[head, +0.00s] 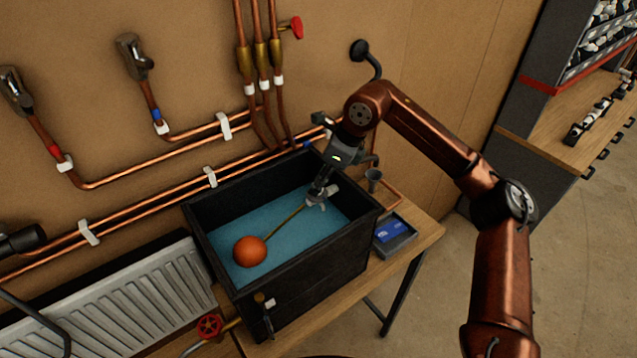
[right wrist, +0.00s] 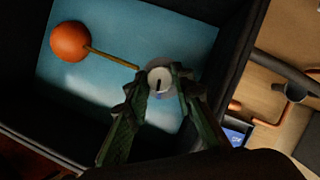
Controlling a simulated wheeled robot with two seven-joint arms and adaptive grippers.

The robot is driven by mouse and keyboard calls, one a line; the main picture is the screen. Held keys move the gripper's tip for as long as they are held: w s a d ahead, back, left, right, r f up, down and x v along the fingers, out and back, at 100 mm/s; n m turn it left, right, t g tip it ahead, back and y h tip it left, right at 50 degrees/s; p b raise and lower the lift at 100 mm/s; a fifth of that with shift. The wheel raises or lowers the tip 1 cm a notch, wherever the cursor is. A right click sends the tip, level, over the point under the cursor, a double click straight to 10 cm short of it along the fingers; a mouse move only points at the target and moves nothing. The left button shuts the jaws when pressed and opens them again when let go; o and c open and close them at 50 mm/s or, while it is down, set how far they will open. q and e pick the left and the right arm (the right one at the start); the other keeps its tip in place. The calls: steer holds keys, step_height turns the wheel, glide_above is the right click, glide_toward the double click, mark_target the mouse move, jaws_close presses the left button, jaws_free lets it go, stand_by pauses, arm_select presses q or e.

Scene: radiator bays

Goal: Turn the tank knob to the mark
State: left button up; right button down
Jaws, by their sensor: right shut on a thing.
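The black tank (head: 300,268) holds blue water and stands on a wooden bench. An orange float ball (head: 250,251) lies at the water, with a thin brass rod (head: 285,222) running from it to the tank knob (head: 312,203). In the right wrist view the tank knob (right wrist: 159,77) is a pale round cap with a short dark line. My right gripper (head: 318,194) reaches down into the tank. In the right wrist view its two green-grey fingers (right wrist: 163,86) are shut on the knob, one on each side. I cannot make out the mark.
A small box with a blue screen (head: 394,234) sits on the bench right of the tank. A red valve wheel (head: 209,326) is near its front. Copper pipes (head: 140,170) run along the wall behind. A white radiator (head: 125,307) stands left.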

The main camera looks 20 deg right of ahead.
steer(key=shift+s+f, duration=0.1)
steer(key=shift+f, duration=0.15)
steer(key=c, duration=1.7)
jaws_free()
steer(key=shift+r, duration=0.1)
steer(key=shift+o, duration=0.2)
steer(key=v, duration=1.2)
steer(key=shift+a+r, duration=0.1)
